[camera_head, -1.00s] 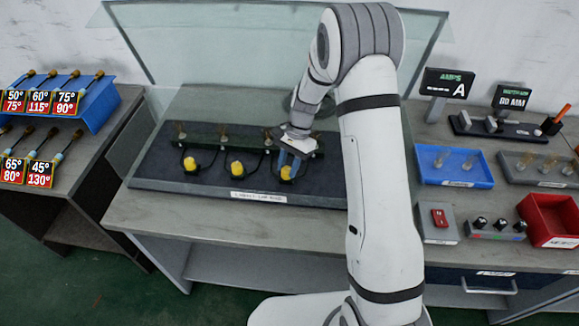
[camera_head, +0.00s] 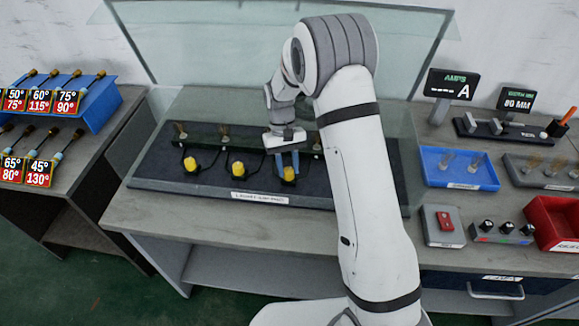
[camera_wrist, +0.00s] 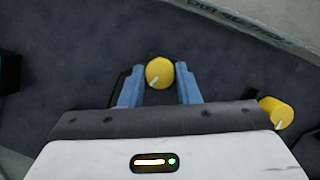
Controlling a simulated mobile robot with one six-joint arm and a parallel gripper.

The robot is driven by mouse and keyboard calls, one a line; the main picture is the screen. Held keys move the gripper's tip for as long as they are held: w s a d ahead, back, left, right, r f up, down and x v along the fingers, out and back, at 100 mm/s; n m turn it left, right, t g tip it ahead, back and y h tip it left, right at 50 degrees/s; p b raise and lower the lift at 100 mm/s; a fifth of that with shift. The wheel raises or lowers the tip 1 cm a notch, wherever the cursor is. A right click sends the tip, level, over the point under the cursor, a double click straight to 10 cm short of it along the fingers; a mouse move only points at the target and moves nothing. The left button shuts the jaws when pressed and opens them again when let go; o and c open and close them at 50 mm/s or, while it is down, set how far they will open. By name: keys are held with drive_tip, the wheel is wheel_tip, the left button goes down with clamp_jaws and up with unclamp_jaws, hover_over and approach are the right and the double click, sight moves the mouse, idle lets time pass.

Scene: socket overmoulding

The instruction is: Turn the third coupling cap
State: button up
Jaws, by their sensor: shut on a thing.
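Three yellow coupling caps stand in a row on the dark mat: the left cap (camera_head: 191,164), the middle cap (camera_head: 238,169) and the third cap (camera_head: 289,174) at the right. My gripper (camera_head: 288,168) points down at the third cap. In the wrist view this cap (camera_wrist: 159,72) sits between the two blue fingers of my gripper (camera_wrist: 159,78), which is shut on it. A white line on its top points to the lower left there. The middle cap (camera_wrist: 276,112) shows at the right of the wrist view, clear of the fingers.
A dark rail (camera_head: 210,142) with upright brown-tipped pieces runs behind the caps. A glass screen (camera_head: 230,50) stands behind the bench.

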drive_tip(key=shift+s+f+n+h, duration=0.1)
drive_tip(key=shift+n+h, duration=0.2)
drive_tip(key=shift+n, duration=0.6)
drive_tip(key=shift+s+f+n+h, duration=0.1)
drive_tip(key=shift+n+h, duration=0.2)
drive_tip(key=shift+n, duration=0.6)
drive_tip(key=o, duration=1)
drive_tip(key=shift+r, duration=0.15)
drive_tip(key=shift+c, duration=0.2)
drive_tip(key=shift+w+a+r, duration=0.1)
drive_tip(key=b+v, duration=0.1)
drive_tip(key=v, duration=0.6)
drive_tip(key=shift+r, duration=0.3)
drive_tip(key=shift+a, duration=0.1)
